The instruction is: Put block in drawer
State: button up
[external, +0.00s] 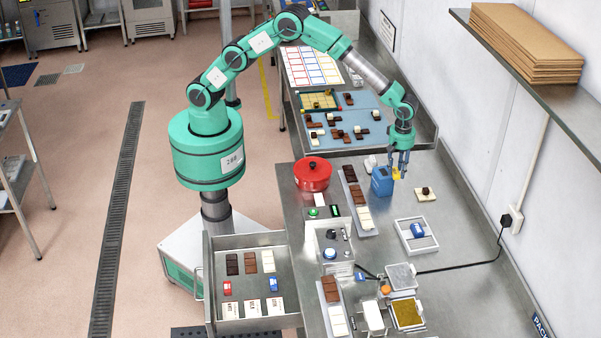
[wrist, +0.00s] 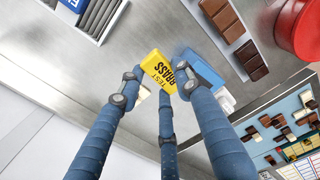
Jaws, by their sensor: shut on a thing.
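My gripper (external: 400,165) is low over the steel counter at the right, fingers pointing down. It is shut on a yellow block (external: 396,174). In the wrist view the yellow block (wrist: 157,72) carries dark lettering, "TEST BRASS", and sits between the blue-grey fingertips (wrist: 160,85). I cannot tell if it touches the counter. A blue box (external: 382,182) stands close to its left; it also shows in the wrist view (wrist: 203,68). The open drawer (external: 258,287) is at the lower left, holding chocolate bars, a red block, a blue block and white cards.
A red pot (external: 313,174) and a chocolate tray (external: 357,202) stand left of the blue box. A white-framed tray (external: 416,235) holding a blue item and a control box (external: 333,240) are nearer the front. A wall shelf (external: 530,72) with cardboard overhangs the right.

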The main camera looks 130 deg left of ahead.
jog(key=s+d+b, duration=0.2)
jog(key=d, duration=1.6)
jog(key=b, duration=0.4)
send_over(260, 287)
notch_tip(260, 287, down, 20)
jog(key=shift+a+f+n, duration=0.1)
jog(key=shift+f+n, duration=0.3)
jog(key=shift+f, duration=0.25)
jog(key=shift+f+b, duration=0.5)
jog(key=shift+f, duration=2.6)
jog(key=shift+f, duration=0.1)
jog(key=shift+f, duration=1.8)
